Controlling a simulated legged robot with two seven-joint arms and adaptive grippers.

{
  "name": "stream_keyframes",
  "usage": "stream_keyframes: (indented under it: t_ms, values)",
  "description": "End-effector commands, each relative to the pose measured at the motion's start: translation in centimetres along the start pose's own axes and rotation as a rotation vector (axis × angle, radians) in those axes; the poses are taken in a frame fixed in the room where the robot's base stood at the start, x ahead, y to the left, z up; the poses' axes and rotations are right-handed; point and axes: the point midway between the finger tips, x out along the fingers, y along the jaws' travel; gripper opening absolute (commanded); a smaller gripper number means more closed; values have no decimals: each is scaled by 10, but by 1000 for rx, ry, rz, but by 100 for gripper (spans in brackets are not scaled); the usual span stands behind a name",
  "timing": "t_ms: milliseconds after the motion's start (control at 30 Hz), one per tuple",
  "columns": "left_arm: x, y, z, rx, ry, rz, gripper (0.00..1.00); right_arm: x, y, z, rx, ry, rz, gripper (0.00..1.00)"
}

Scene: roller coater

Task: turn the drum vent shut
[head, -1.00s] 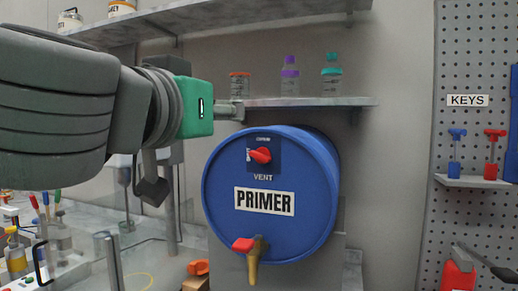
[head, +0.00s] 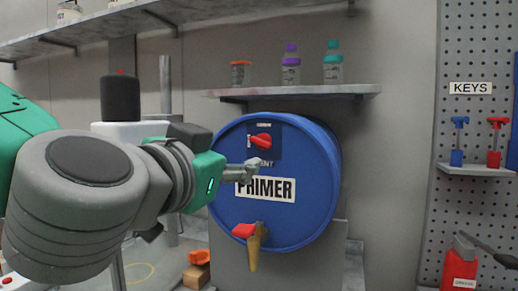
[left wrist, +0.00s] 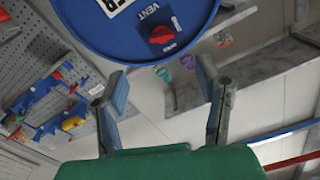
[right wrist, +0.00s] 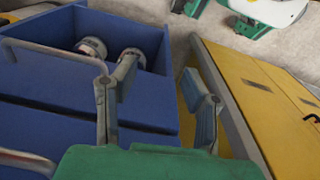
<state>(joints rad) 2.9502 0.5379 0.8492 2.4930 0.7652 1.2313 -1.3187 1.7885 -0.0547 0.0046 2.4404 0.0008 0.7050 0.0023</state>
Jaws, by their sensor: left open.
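The blue PRIMER drum (head: 318,190) lies on its side with its round face toward me. The red vent knob (head: 261,140) sits on a dark plate near the top of that face, its handle roughly level. My left gripper (head: 250,170) is in front of the face, just below the knob, partly covering the VENT label. In the left wrist view this gripper (left wrist: 165,85) is open and empty, with the drum (left wrist: 110,35) and knob (left wrist: 175,24) beyond the fingertips, apart from them. My right gripper (right wrist: 160,85) shows only in its wrist view, fingers apart and empty.
A red-handled tap (head: 250,235) sticks out low on the drum face. A shelf (head: 300,91) with several small containers is above the drum. A pegboard (head: 480,50) with keys stands right. A blue open bin (right wrist: 140,40) and a yellow cabinet (right wrist: 255,90) are near my right gripper.

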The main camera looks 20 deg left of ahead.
Motion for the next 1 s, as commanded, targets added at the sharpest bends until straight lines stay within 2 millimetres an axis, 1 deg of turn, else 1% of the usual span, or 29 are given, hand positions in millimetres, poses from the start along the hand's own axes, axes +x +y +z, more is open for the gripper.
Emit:
stream_keyframes:
  t_ms: [133,467,600,800,900,1000]
  values:
    - [5,0,-6,6,2,-2,59,-17,0,-1,0,1,0,40]
    - [26,-3,-8,9,0,-1,59,-64,0,-4,0,1,0,40]
    - [55,-2,-4,-4,-3,0,59,-73,1,-4,0,1,0,40]
    - [97,-2,-2,-4,0,-1,59,-75,1,-4,0,0,0,40]
    - [113,-2,-2,-2,0,-2,59,-78,1,-4,0,0,0,40]
    - [124,-2,-4,-2,3,-1,59,-79,1,-4,0,0,0,40]
